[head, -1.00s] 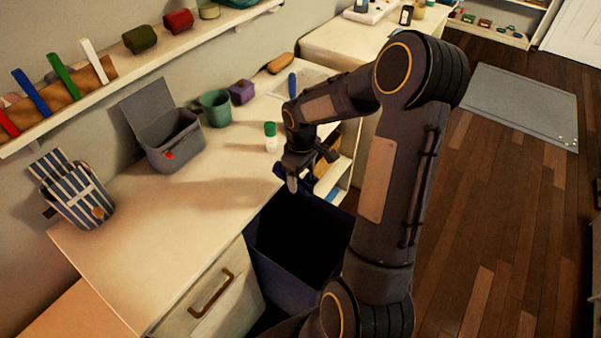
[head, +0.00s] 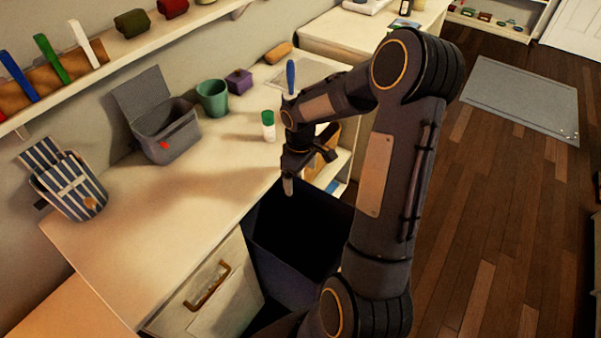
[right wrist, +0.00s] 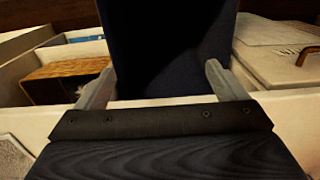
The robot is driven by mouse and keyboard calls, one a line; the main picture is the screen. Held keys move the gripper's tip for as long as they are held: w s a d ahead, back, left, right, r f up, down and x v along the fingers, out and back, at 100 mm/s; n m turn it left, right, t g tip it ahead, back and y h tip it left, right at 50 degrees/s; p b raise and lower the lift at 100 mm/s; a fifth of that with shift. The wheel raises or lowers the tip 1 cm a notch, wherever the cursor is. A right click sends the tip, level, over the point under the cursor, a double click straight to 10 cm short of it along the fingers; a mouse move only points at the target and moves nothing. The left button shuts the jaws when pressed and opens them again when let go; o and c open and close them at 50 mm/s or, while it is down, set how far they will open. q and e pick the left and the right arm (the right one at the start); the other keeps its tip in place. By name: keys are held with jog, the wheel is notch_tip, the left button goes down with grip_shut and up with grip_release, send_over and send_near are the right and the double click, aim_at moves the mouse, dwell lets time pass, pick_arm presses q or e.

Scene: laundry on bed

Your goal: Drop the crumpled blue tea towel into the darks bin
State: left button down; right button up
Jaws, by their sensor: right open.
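The dark navy bin (head: 285,275) stands open-topped against the desk's right side, its inside in deep shadow. It also shows in the right wrist view (right wrist: 216,35), straight ahead between my fingers. My right gripper (head: 308,172) is over the bin's far edge, pointing down. In the right wrist view its two fingers (right wrist: 158,84) are wide apart with nothing between them. The crumpled blue tea towel cannot be made out in either view; the bin's bottom is too dark to read. My left gripper is not in view.
On the desk (head: 150,235) stand a grey lidded box (head: 165,130), a green cup (head: 213,98), a green-capped bottle (head: 268,126) and a striped holder (head: 70,187). A shelf (head: 110,60) runs above. The desk's front left is clear. Open wood floor (head: 490,210) lies right.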

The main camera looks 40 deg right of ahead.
notch_tip(320, 180, up, 8)
dwell(0.5)
jog(key=shift+f, duration=0.1)
